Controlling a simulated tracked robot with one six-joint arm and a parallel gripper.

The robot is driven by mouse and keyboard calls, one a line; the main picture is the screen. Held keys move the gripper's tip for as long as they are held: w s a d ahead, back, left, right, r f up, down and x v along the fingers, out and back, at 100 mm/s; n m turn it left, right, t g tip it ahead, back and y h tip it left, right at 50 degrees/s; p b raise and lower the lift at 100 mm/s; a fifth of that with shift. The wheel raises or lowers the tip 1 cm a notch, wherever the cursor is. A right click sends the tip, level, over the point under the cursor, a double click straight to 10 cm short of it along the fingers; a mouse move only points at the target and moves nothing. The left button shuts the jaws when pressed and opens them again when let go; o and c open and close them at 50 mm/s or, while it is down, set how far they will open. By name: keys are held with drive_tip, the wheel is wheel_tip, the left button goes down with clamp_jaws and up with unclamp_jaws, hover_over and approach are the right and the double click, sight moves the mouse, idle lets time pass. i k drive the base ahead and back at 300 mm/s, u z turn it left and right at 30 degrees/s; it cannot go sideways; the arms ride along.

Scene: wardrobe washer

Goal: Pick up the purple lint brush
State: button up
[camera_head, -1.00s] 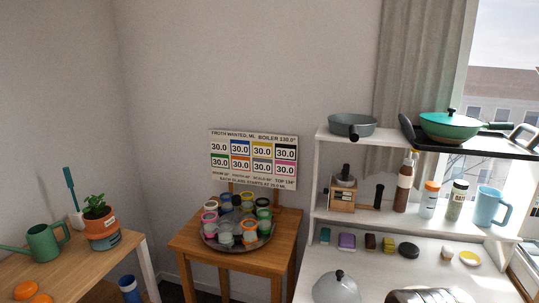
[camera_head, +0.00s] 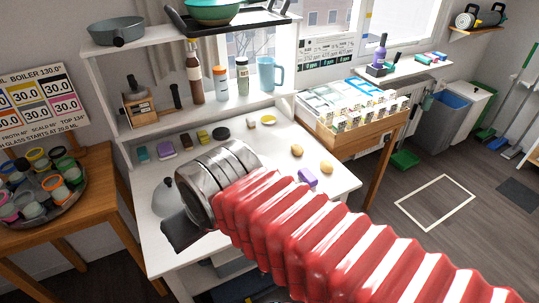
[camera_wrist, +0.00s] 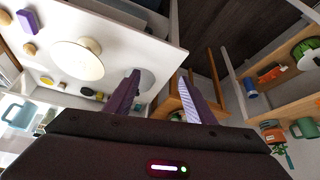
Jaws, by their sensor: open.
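A small purple block-like thing (camera_head: 308,178) lies on the right part of the white table. A purple thing also shows at the top left of the wrist view (camera_wrist: 27,21). A second, flatter purple block (camera_head: 168,148) lies at the back left of the table. I cannot tell for certain which is the lint brush. My gripper (camera_wrist: 157,82) is open, with nothing between its purple-tinted fingers. It is over the table's left front part in the head view, largely hidden by my wrist and red arm.
A grey domed lid (camera_head: 166,198) stands close to my gripper. Two tan round things (camera_head: 326,167) lie near the right purple block. A white shelf (camera_head: 150,55) rises behind the table. A wooden table with a tray of jars (camera_head: 45,208) stands at left.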

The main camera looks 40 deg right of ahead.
sight(304, 174)
drive_tip(key=z, duration=1.65)
